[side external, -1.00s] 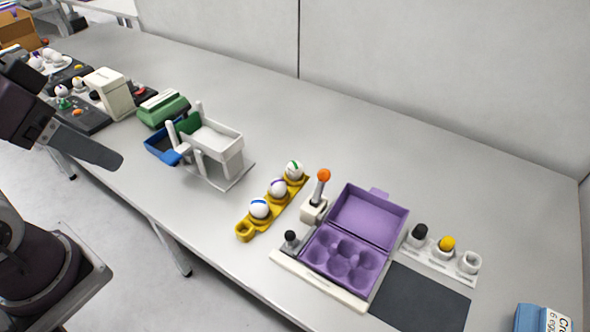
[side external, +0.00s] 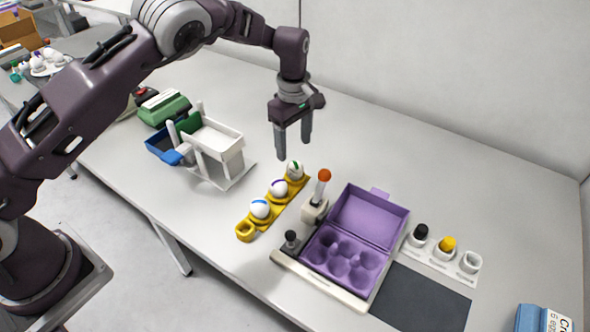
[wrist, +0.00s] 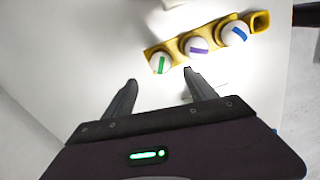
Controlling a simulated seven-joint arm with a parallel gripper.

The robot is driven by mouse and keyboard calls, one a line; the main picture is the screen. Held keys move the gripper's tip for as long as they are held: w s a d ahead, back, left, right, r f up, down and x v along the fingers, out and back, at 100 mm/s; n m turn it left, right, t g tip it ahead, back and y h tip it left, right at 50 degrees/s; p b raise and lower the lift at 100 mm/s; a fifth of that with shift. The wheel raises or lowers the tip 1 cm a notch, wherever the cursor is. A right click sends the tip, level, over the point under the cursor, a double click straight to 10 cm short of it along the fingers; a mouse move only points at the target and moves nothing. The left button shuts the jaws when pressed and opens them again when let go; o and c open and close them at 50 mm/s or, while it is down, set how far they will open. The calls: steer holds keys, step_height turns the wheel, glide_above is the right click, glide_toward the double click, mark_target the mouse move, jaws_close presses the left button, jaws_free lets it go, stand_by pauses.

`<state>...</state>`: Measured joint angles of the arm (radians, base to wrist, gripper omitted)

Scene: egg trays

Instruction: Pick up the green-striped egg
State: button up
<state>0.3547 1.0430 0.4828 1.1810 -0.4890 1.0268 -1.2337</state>
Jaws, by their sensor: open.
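The green-striped egg (side external: 294,170) is white with a green band and sits in the far end cup of the yellow egg holder (side external: 267,219). The egg also shows in the wrist view (wrist: 160,64), just beyond my fingertips. A purple-striped egg (side external: 279,188) and a blue-striped egg (side external: 260,209) sit beside it in the same row, and the near end cup is empty. My gripper (side external: 294,150) is open and empty, pointing down above and slightly behind the green-striped egg. In the wrist view my two fingers (wrist: 160,78) are spread apart, touching nothing.
A joystick with an orange knob (side external: 323,176) stands close right of the egg holder. A purple open egg carton (side external: 367,215) lies further right. A white and blue bin stand (side external: 215,150) is at left. The table behind is clear.

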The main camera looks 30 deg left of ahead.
mark_target(295, 163)
steer(key=f, duration=0.7)
steer(key=shift+s+d, duration=0.2)
steer(key=shift+d, duration=0.1)
steer(key=c, duration=0.9)
